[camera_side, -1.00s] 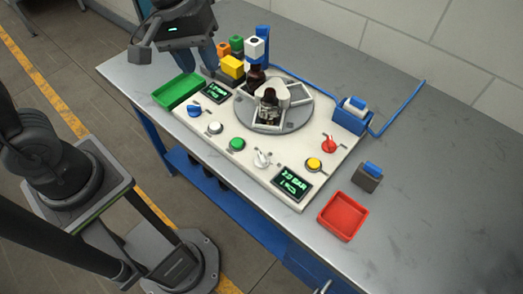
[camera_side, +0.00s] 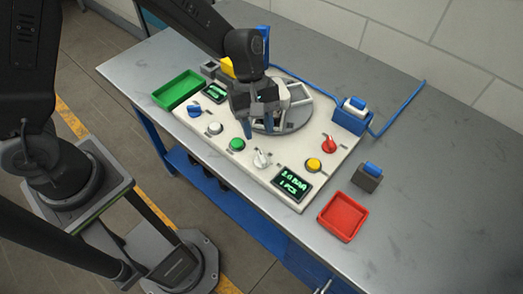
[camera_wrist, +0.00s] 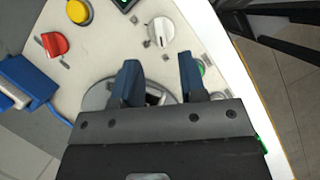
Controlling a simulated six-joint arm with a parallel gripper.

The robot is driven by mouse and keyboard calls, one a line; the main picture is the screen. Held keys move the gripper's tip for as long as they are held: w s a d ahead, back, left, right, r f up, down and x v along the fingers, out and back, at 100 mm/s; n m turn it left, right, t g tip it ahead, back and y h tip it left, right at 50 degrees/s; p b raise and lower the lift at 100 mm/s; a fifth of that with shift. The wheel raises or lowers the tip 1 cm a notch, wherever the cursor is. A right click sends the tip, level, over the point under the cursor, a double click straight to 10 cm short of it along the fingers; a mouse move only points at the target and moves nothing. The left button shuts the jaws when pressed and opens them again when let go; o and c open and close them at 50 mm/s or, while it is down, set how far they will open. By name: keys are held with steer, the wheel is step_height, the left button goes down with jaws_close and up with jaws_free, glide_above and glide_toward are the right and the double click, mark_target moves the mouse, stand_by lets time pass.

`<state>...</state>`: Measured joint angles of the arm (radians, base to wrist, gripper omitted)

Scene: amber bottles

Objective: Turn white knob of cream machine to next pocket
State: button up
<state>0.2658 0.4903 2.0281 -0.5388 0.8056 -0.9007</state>
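The white knob (camera_side: 262,159) stands on the front part of the cream machine (camera_side: 210,146), between the green button and the lower display. It also shows in the wrist view (camera_wrist: 160,31), ahead of my fingers, with nothing touching it. My gripper (camera_side: 259,132) is above the machine, behind and a little left of the white knob, with fingers pointing down. In the wrist view my gripper (camera_wrist: 158,78) has its two blue fingers apart with nothing between them. The grey turntable (camera_side: 304,121) is partly hidden behind my gripper, and the bottle is hidden.
A red knob (camera_side: 329,145), yellow button (camera_side: 313,164), green button (camera_side: 237,145) and blue knob (camera_side: 195,110) sit around the panel. A green tray (camera_side: 179,89) is at left, a red tray (camera_side: 343,216) at right. A blue holder (camera_side: 350,117) stands behind.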

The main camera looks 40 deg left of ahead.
mark_target(261, 156)
steer(key=x, duration=0.7)
steer(key=shift+c, duration=0.4)
steer(key=shift+a, duration=0.1)
jaws_close()
